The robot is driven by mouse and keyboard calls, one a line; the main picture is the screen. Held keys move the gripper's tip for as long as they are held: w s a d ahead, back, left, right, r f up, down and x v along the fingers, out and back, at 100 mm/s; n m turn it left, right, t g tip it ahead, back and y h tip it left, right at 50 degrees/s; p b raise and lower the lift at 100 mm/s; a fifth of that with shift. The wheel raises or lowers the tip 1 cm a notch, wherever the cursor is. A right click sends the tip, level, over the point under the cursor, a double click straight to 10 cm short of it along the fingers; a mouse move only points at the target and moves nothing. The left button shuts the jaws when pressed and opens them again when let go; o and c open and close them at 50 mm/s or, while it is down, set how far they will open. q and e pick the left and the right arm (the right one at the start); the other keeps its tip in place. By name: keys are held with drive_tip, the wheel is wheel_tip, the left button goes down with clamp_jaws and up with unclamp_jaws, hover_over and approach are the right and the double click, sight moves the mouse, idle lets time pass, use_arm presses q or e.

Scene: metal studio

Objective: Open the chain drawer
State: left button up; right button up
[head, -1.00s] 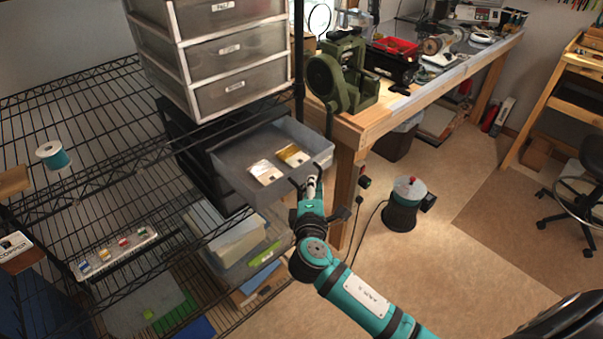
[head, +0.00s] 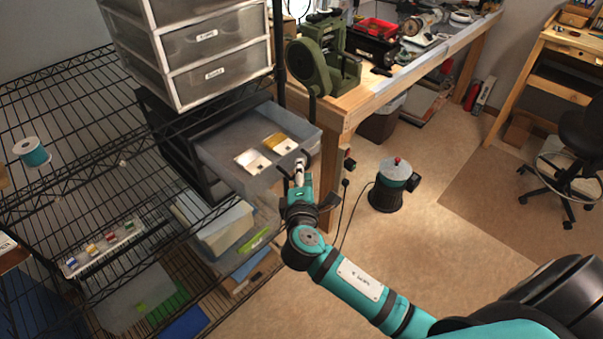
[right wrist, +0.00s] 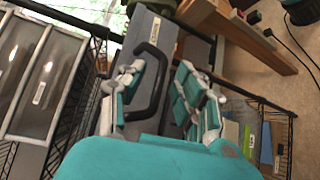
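A grey drawer (head: 228,172) stands pulled out of a dark drawer unit (head: 168,128) on the wire rack. Two flat packets, one white (head: 253,161) and one with gold (head: 279,143), lie in it. My right gripper (head: 299,170) is at the drawer's front, by its dark handle. In the right wrist view, the black curved handle (right wrist: 157,82) is beside the left finger, and the two fingers of my right gripper (right wrist: 163,92) stand apart. Firm contact with the handle cannot be told. The label (right wrist: 153,32) on the drawer front is unreadable. My left gripper is not in view.
A white-framed drawer tower (head: 208,55) stands above the dark unit. The wooden workbench (head: 360,100) is close to the drawer's right side. The floor around the canister is mostly clear.

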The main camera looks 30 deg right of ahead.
drive_tip(key=v, duration=1.2)
drive_tip(key=s+f+m+g+y+b, duration=0.1)
drive_tip(key=s+f+g+y, duration=0.25)
drive_tip(key=f, duration=1.55)
drive_tip(key=s+f+m+g+y, duration=0.15)
drive_tip(key=s+f+g, duration=0.25)
drive_tip(key=f, duration=1.4)
drive_tip(key=s+d+f+m+g, duration=0.1)
drive_tip(key=s+f+m+g, duration=0.1)
drive_tip(key=s+f, duration=0.4)
drive_tip(key=s+d+f+m+g+y, duration=0.1)
drive_tip(key=s+f+m, duration=0.3)
drive_tip(key=s, duration=0.9)
drive_tip(key=s+d+f+m+g+y+b, duration=0.1)
drive_tip(key=s+d+f+m+g, duration=0.1)
drive_tip(key=s+f, duration=0.7)
drive_tip(key=shift+s+f+m+g, duration=0.3)
drive_tip(key=shift+m+g, duration=0.35)
drive_tip(key=shift+m, duration=0.2)
